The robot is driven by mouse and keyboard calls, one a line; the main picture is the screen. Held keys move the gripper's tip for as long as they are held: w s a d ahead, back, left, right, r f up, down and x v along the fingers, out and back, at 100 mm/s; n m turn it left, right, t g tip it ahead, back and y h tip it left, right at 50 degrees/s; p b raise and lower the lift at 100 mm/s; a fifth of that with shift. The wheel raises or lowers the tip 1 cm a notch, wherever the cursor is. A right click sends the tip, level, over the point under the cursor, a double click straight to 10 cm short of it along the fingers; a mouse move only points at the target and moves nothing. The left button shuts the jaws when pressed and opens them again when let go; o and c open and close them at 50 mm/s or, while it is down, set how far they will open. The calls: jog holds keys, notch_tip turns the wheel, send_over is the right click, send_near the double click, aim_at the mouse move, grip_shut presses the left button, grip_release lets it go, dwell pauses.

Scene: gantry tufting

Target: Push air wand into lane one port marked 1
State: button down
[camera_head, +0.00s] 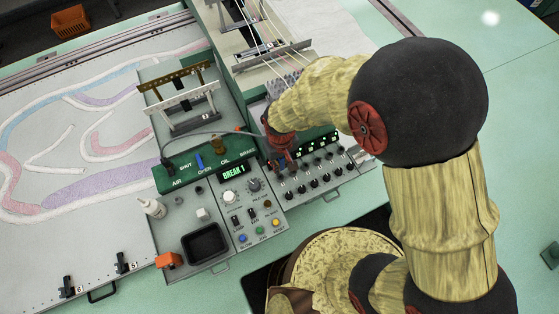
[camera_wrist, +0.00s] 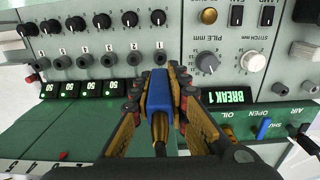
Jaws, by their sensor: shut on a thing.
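My gripper (camera_wrist: 160,105) is shut on the air wand, whose blue body (camera_wrist: 160,88) stands between the two fingers in the wrist view, with a brass-coloured part behind it. The wand's front end is close below a round port (camera_wrist: 160,57) at the right end of the port row. I cannot tell whether they touch, and the small port numbers are hard to read. In the head view my gripper (camera_head: 280,150) is over the upper edge of the knob panel, and it hides the wand.
Black knobs (camera_wrist: 130,19) line up above the ports. Green lane displays (camera_wrist: 85,88) lie left of my gripper. A display reading BREAK 1 (camera_wrist: 228,96) is close on its right. The green valve block has a blue lever (camera_head: 199,162). A black tray (camera_head: 205,243) and white bottle (camera_head: 152,207) stand at left.

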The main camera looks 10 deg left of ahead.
aim_at(280, 160)
jog(key=shift+f, duration=0.15)
jog(key=shift+f+b, duration=1.6)
jog(key=shift+f, duration=0.75)
jog(key=shift+s+f+b, duration=0.1)
jog(key=shift+f+b, duration=1.15)
jog(key=shift+f, duration=0.15)
jog(key=c, duration=1.7)
grip_release()
jog(key=shift+o, duration=0.2)
notch_tip(280, 160, up, 12)
jog(key=shift+r, duration=0.1)
